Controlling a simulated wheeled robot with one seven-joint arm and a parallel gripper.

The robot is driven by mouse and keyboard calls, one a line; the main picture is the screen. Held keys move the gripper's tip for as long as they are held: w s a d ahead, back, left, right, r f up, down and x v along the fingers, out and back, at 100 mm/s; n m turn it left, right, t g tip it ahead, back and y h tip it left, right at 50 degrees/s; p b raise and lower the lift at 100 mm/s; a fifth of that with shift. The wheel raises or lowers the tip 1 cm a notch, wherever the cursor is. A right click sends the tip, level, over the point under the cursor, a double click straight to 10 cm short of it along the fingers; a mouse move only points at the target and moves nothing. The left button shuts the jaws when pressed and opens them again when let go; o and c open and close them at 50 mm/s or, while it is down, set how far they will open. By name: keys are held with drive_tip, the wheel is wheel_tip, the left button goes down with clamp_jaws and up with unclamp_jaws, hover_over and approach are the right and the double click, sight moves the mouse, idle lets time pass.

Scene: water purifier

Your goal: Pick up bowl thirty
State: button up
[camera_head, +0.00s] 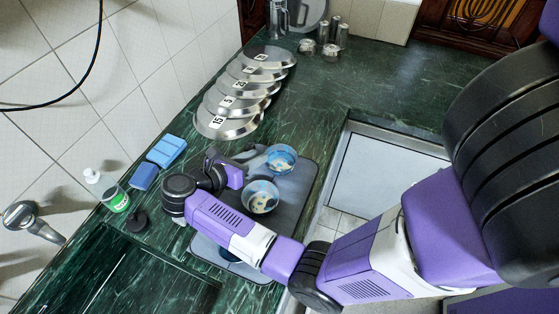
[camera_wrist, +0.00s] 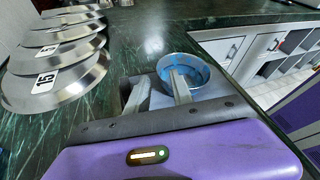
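Two bowls show clearly on a dark grey mat (camera_head: 292,200). The farther one is a blue bowl (camera_head: 281,158) with a pale pattern inside; it also shows in the wrist view (camera_wrist: 186,72). The nearer one is a blue-and-white bowl (camera_head: 261,196), beside my wrist. I see no number on either bowl, so I cannot tell which is thirty. My gripper (camera_head: 252,158) is beside the left side of the farther bowl. In the wrist view its fingers (camera_wrist: 157,88) stand apart with nothing between them. The right finger overlaps the bowl's near rim; I cannot tell whether it touches.
Several steel discs with number labels (camera_head: 228,122) lie overlapped on the green counter left of the mat. A blue sponge (camera_head: 166,151), a soap bottle (camera_head: 116,198) and a sink (camera_head: 150,275) are at the left. Steel jars (camera_head: 333,40) stand at the back. The back-right counter is clear.

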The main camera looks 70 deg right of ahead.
sight(281, 161)
drive_tip(key=p+x, duration=0.1)
drive_tip(key=x, duration=0.4)
drive_tip(key=shift+w+p, duration=0.1)
drive_tip(key=shift+p, duration=0.2)
clamp_jaws()
idle(1.0)
